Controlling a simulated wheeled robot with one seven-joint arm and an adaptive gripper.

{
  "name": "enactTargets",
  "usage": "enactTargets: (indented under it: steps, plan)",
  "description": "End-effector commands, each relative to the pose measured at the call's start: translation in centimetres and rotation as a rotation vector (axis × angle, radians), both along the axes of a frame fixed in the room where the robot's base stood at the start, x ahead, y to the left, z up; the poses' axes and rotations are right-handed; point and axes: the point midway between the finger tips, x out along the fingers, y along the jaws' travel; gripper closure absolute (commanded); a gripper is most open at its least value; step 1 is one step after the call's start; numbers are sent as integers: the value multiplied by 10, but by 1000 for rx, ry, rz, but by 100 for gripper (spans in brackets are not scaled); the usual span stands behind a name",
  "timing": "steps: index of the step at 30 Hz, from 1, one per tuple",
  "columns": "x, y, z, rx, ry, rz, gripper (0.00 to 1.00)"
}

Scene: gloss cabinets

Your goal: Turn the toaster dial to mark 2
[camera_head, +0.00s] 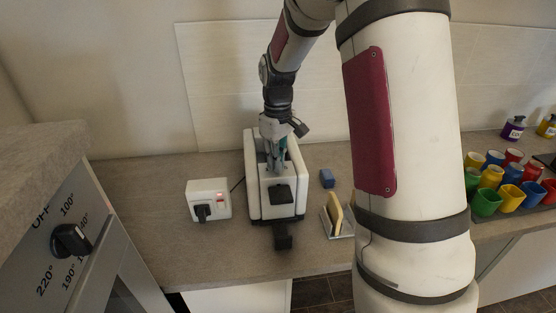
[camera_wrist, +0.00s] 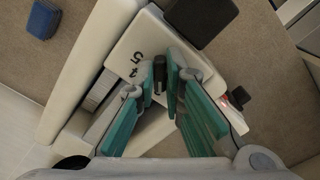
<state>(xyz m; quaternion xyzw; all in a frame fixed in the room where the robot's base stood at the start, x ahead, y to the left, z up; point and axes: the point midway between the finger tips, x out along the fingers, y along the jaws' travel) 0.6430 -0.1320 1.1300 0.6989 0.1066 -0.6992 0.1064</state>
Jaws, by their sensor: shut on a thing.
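The toaster (camera_head: 252,188), white with a dark base, stands on the counter below my arm; its white body (camera_wrist: 85,75) fills much of the wrist view. My gripper (camera_head: 275,168) points down onto the toaster's top. In the wrist view, the teal-padded fingers of my gripper (camera_wrist: 160,78) are closed around the small dark dial (camera_wrist: 158,73). A printed 5 (camera_wrist: 138,57) shows beside the dial, with another mark partly covered by the left finger. The rest of the scale and the dial's pointer are hidden, so I cannot tell its setting.
A white socket box (camera_head: 195,187) with a black plug and red switch stands left of the toaster. A blue block (camera_head: 327,178) and a rack with a bread slice (camera_head: 336,212) are to its right. Several coloured cups (camera_head: 511,198) stand far right. An oven knob (camera_head: 70,240) is at left.

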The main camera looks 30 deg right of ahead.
Motion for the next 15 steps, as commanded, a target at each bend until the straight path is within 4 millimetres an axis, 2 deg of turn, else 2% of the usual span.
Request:
enactTargets:
  steps: [8, 9, 11, 15]
  plan:
    - [1, 0, 1, -1, -3, 0, 100]
    - [1, 0, 1, -1, -3, 0, 86]
    - [1, 0, 1, -1, -3, 0, 72]
    - [0, 0, 0, -1, -1, 0, 70]
